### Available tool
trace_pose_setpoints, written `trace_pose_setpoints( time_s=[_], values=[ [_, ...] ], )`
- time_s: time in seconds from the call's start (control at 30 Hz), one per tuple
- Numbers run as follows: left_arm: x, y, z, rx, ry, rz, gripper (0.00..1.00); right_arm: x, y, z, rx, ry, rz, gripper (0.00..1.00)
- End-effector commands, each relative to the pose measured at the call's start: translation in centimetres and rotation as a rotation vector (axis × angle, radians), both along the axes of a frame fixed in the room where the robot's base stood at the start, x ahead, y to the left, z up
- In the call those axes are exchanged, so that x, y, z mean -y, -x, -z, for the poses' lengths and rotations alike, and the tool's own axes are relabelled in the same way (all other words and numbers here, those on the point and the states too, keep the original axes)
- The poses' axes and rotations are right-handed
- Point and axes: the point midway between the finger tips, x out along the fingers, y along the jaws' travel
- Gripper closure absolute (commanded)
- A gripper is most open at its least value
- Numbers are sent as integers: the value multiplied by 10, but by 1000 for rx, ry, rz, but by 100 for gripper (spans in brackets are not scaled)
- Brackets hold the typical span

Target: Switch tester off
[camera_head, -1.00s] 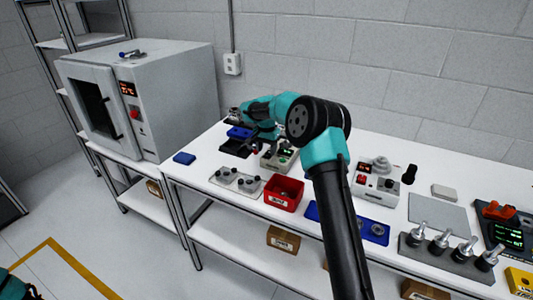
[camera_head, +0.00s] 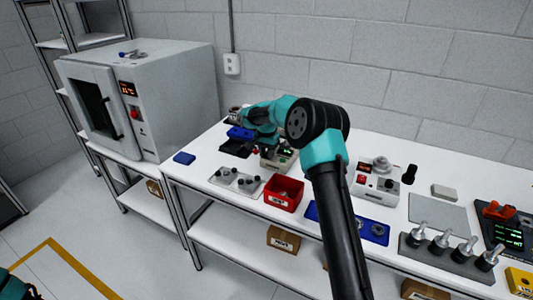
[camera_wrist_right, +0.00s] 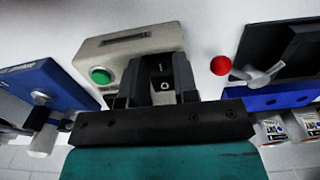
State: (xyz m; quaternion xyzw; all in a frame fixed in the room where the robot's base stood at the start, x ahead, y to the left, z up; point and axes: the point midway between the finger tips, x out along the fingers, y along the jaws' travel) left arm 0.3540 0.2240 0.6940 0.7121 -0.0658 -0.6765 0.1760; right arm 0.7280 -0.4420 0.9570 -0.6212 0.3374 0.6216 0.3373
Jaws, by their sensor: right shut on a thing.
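The tester appears to be the pale box with a small lit green display (camera_head: 288,153), behind the red bin in the head view. In the right wrist view a beige box (camera_wrist_right: 150,40) with a green button (camera_wrist_right: 101,76) and a dark slot lies under the fingers. My right gripper (camera_head: 264,148) is down at the box; in the wrist view its fingertips (camera_wrist_right: 161,68) are close together over the box face. It is shut on a small part there, seemingly the switch, mostly hidden between the fingers. My left gripper is out of view.
A red bin (camera_head: 284,190) and a tray with knobs (camera_head: 237,180) stand in front. An oven (camera_head: 150,95) stands at left.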

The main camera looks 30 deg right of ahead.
Motion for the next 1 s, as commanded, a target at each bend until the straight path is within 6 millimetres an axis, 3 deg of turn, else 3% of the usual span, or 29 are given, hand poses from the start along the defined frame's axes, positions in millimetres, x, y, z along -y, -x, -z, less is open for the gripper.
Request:
trace_pose_setpoints(
  time_s=[1.0],
  values=[
    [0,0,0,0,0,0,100,7,-4,-3,-141,-217,2,96]
  ],
)
